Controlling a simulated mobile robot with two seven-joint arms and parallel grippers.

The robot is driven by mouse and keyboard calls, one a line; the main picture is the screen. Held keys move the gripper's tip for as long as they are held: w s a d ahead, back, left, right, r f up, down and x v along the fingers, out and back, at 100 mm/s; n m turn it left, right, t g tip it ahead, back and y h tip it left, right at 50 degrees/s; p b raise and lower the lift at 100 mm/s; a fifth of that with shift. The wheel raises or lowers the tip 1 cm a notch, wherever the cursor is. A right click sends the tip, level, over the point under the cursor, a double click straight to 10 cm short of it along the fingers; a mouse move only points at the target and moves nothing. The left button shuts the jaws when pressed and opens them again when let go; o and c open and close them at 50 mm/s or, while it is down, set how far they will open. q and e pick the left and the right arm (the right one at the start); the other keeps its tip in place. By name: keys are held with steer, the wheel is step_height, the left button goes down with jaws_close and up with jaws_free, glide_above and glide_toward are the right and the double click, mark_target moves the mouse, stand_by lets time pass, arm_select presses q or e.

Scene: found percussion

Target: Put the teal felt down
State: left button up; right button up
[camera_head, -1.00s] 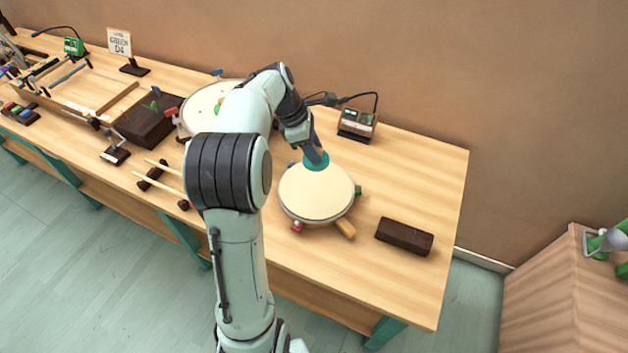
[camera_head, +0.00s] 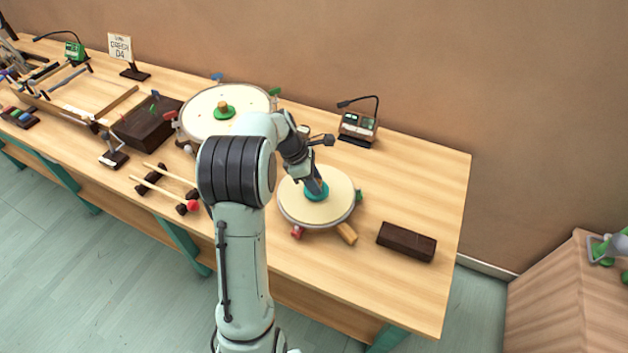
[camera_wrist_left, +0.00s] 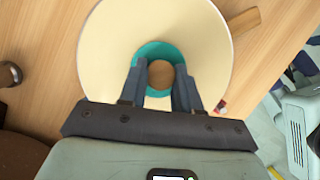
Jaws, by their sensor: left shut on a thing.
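The teal felt (camera_head: 323,195) is a round teal piece over the cream head of the small drum (camera_head: 300,210). In the left wrist view the felt (camera_wrist_left: 152,49) shows as a teal ring around a brown wooden knob (camera_wrist_left: 160,74). My left gripper (camera_head: 316,188) is shut on the felt's knob, pointing down over the middle of the drum head. In the left wrist view its two fingers (camera_wrist_left: 160,88) stand on either side of the knob. Whether the felt touches the drum head I cannot tell for sure. My right gripper is out of view.
A larger drum (camera_head: 200,118) with a green felt (camera_head: 225,112) stands at the back left. A dark block (camera_head: 406,242) lies right of the small drum. A device with a bent microphone (camera_head: 358,127) stands behind. Mallets (camera_head: 160,188) lie at the left. The table's right end is mostly clear.

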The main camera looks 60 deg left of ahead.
arm_select(q)
steer(key=shift+f, duration=0.2)
steer(key=o, duration=1.1)
steer(key=shift+c, duration=0.2)
steer(key=shift+r, duration=0.2)
steer(key=p+v, duration=0.1)
steer(key=v, duration=1.1)
steer(key=shift+p, duration=0.4)
